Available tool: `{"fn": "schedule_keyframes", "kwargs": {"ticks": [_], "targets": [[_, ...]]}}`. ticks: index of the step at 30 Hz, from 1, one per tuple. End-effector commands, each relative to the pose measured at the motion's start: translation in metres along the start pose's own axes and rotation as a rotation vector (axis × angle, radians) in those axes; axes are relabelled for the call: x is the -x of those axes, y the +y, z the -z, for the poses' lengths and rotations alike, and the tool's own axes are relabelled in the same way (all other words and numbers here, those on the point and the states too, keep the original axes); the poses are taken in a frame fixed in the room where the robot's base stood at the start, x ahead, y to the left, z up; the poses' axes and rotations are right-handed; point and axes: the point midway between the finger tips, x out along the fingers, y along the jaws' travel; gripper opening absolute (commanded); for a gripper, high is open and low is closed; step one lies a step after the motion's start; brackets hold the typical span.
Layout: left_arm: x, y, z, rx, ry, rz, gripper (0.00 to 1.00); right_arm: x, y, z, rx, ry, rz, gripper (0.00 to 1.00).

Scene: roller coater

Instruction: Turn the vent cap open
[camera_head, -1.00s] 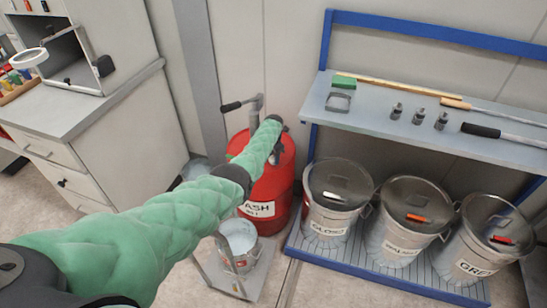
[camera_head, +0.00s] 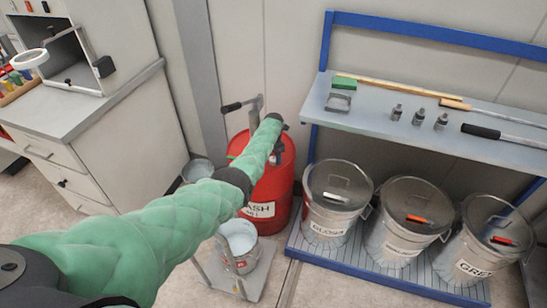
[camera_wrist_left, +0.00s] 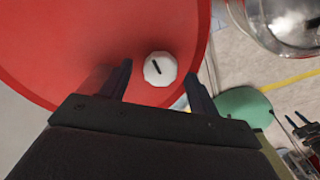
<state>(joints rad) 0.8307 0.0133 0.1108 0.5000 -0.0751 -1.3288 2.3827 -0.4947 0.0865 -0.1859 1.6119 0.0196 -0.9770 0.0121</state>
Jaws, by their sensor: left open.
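The red drum (camera_head: 274,200), with a partly hidden white label, stands near the wall in the head view. In the left wrist view its red top (camera_wrist_left: 150,25) fills the upper left. The vent cap (camera_wrist_left: 160,69) is a small white round cap with a dark slanted mark. It lies near the edge of the drum top. My left gripper (camera_wrist_left: 161,78) is open, its two dark fingers on either side of the cap in the picture. I cannot tell whether they touch it. In the head view the cap is not discernible and my green-sleeved left arm reaches over the drum.
A hand pump (camera_head: 253,104) stands on the drum's far side. An open pail (camera_head: 239,243) sits on a low platform in front. Lidded metal buckets (camera_head: 336,205) stand right of the drum under a shelf (camera_head: 420,118) with tools. A cabinet (camera_head: 100,130) is at left.

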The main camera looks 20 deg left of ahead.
Motion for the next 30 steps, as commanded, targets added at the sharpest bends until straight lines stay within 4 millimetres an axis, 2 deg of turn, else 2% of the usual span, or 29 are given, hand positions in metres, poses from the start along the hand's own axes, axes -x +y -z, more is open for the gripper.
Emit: {"fn": "schedule_keyframes", "kwargs": {"ticks": [6, 11, 15, 20, 30], "targets": [[0.028, 0.001, 0.0, 0.001, -0.002, -0.002, 0.61, -0.015, 0.002, -0.01, 0.001, -0.01, -0.003, 0.36], [0.048, 0.001, 0.0, 0.001, -0.002, -0.002, 0.61, -0.013, 0.002, -0.007, 0.001, -0.007, -0.003, 0.36], [0.06, 0.0, 0.0, 0.001, -0.001, -0.001, 0.61, -0.004, 0.002, 0.003, 0.001, 0.006, -0.002, 0.36], [0.066, 0.0, 0.0, 0.001, -0.001, 0.0, 0.61, 0.002, 0.001, 0.007, 0.001, 0.006, -0.001, 0.36], [0.066, 0.0, 0.0, 0.001, 0.0, 0.0, 0.61, -0.002, 0.001, -0.001, 0.0, -0.004, -0.001, 0.36]]}}
